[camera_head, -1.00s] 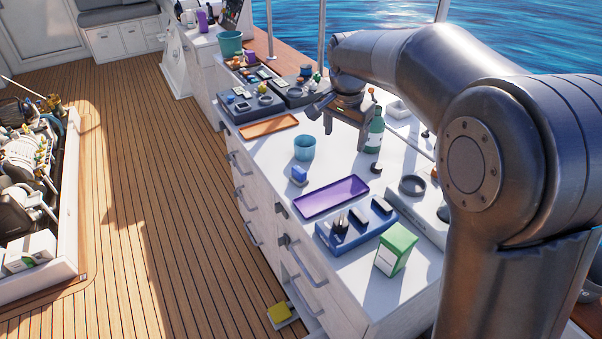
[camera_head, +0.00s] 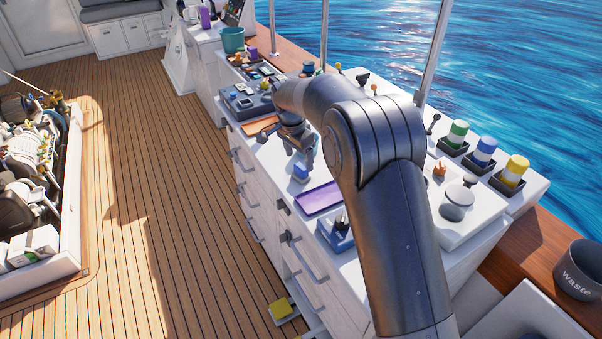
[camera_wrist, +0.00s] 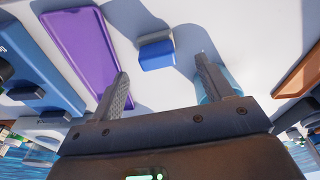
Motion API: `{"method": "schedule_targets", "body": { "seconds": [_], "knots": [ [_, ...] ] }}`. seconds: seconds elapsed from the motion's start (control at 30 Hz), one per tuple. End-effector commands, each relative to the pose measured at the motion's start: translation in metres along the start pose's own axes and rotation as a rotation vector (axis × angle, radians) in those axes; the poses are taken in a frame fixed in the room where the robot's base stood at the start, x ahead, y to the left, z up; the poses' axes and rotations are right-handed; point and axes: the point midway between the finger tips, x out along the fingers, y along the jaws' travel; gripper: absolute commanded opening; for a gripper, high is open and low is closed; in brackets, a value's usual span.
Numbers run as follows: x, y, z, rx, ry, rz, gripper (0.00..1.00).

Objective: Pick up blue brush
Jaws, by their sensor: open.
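A small blue block with a pale grey side (camera_head: 301,171), which looks like the blue brush, lies on the white counter left of the purple tray. In the wrist view the blue brush (camera_wrist: 157,54) shows ahead of and between the fingers, apart from both. My gripper (camera_head: 302,159) is just behind and above it in the head view. In the wrist view my gripper (camera_wrist: 161,66) is open, with nothing between its fingers. My arm hides much of the counter's right part in the head view.
The purple tray (camera_head: 318,198) lies close by; it is also left in the wrist view (camera_wrist: 92,45). A teal cup (camera_wrist: 212,82) is partly hidden behind the right finger. An orange tray (camera_wrist: 302,72) is farther right. A blue holder (camera_head: 338,235) stands near the counter's front.

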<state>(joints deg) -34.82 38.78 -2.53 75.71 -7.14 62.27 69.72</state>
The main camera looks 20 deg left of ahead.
Motion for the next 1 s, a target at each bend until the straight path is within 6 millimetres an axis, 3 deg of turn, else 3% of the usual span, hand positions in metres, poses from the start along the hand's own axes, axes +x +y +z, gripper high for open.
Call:
{"method": "schedule_targets", "body": {
  "seconds": [0.17,0.47,0.7,1.0],
  "knots": [
    [0.011,0.001,0.001,0.000,-0.001,0.002,0.73],
    [0.052,0.003,0.002,0.001,-0.002,0.002,0.73],
    [0.055,0.003,0.002,0.001,0.000,0.000,0.73],
    [0.055,0.003,0.002,0.000,0.000,0.000,0.48]
  ]
}}
